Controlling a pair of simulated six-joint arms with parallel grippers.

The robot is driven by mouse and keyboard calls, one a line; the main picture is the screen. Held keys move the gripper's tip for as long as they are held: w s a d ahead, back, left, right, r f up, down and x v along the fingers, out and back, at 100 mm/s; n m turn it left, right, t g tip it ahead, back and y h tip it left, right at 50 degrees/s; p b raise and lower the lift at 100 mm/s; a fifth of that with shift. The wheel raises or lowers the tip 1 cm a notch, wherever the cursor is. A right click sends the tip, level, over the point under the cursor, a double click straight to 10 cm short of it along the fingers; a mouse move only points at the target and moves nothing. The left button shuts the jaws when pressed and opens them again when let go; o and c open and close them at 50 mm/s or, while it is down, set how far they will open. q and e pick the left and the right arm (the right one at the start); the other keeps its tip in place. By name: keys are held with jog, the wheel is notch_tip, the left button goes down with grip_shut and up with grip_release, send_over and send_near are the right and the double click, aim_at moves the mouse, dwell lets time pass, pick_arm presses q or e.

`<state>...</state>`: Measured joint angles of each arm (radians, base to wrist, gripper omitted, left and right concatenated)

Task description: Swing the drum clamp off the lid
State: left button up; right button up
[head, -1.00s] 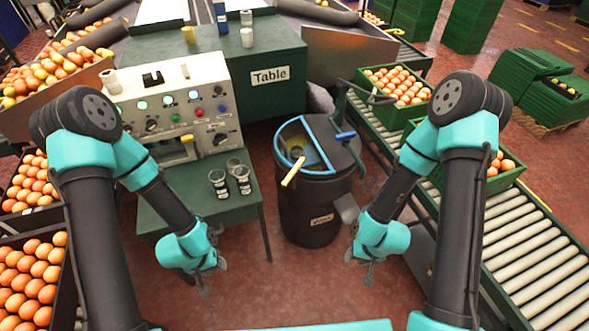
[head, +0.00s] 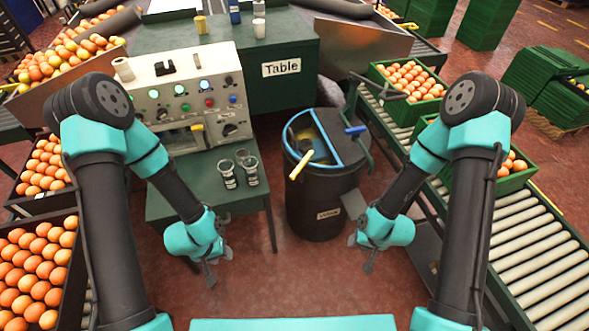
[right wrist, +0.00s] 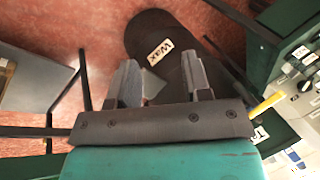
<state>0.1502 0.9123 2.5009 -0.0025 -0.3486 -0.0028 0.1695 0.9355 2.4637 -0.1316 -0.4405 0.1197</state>
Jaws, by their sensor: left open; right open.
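The black drum (head: 318,212) stands on the floor between my arms; its label reads "Wax" in the right wrist view (right wrist: 160,52). Its top has a blue-rimmed half opening (head: 300,138) and a yellow handle (head: 300,166) at the front. A dark clamp-like arm with a blue grip (head: 356,130) stands at the lid's right side; I cannot tell how it is fastened. My left gripper (head: 209,276) is open and empty, low left of the drum. My right gripper (head: 370,262) is open and empty, low right of the drum; its fingers show in the right wrist view (right wrist: 160,78).
A control panel (head: 185,98) and a green table with glass jars (head: 238,168) are left of the drum. A roller conveyor (head: 530,250) with green crates of oranges (head: 405,108) runs on the right. Orange bins (head: 45,265) stand far left. Floor before the drum is clear.

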aim_at(297, 175)
jog(key=w+a+m+t+y, duration=0.2)
jog(key=w+t+y, duration=0.15)
jog(key=w, duration=0.85)
jog(key=w+a+r+m+t+y, duration=0.1)
jog(key=w+a+r+t+y, duration=0.2)
jog(key=y, duration=0.5)
jog(key=w+a+r, duration=0.1)
jog(key=w+a, duration=0.1)
jog(key=w, duration=0.1)
jog(key=shift+w+r+m, duration=0.15)
jog(key=shift+w+m, duration=0.1)
jog(key=shift+m, duration=0.15)
jog(key=shift+a, duration=0.15)
jog(key=x, duration=1.7)
jog(key=shift+w, duration=0.25)
jog(key=shift+c, duration=0.2)
grip_shut()
